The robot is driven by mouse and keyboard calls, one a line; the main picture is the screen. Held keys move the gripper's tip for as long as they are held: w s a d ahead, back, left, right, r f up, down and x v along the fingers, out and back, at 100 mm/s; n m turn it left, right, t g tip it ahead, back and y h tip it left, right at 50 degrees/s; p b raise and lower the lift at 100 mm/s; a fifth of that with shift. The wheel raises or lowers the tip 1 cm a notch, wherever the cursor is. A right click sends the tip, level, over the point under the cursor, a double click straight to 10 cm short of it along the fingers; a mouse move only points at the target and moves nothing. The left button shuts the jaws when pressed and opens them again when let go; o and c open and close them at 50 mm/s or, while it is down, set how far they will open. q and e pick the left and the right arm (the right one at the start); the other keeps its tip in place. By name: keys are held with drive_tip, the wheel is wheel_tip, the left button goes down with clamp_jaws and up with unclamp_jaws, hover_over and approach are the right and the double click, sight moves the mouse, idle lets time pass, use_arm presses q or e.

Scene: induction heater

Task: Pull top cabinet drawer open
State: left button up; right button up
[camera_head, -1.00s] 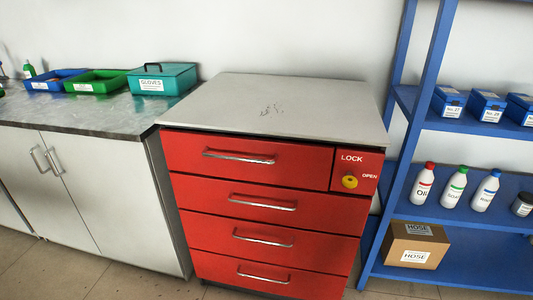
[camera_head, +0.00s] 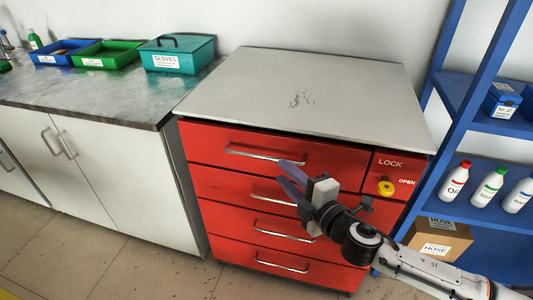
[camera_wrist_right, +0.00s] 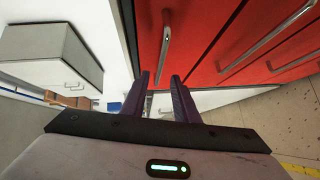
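The red cabinet's top drawer (camera_head: 215,148) is shut, flush with the drawers below. Its silver bar handle (camera_head: 262,155) is also ahead of the fingers in the right wrist view (camera_wrist_right: 165,45). My right gripper (camera_head: 283,179) is in front of the cabinet, with its fingertips near the right end of that handle in the head view. In the wrist view its two purple fingers (camera_wrist_right: 160,84) are apart with nothing between them, and the handle lies beyond their tips. My left gripper is not in view.
A yellow lock knob (camera_head: 385,187) sits right of the top drawer. Lower drawers have similar handles, partly covered by my right gripper. A blue shelf (camera_head: 480,130) with bottles stands at right, a grey counter (camera_head: 90,95) with bins at left. The cabinet top (camera_head: 300,90) is mostly bare.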

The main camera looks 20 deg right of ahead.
sight(268, 159)
drive_tip(key=x, duration=1)
drive_tip(key=shift+d, duration=0.1)
drive_tip(key=shift+c, duration=0.4)
clamp_jaws()
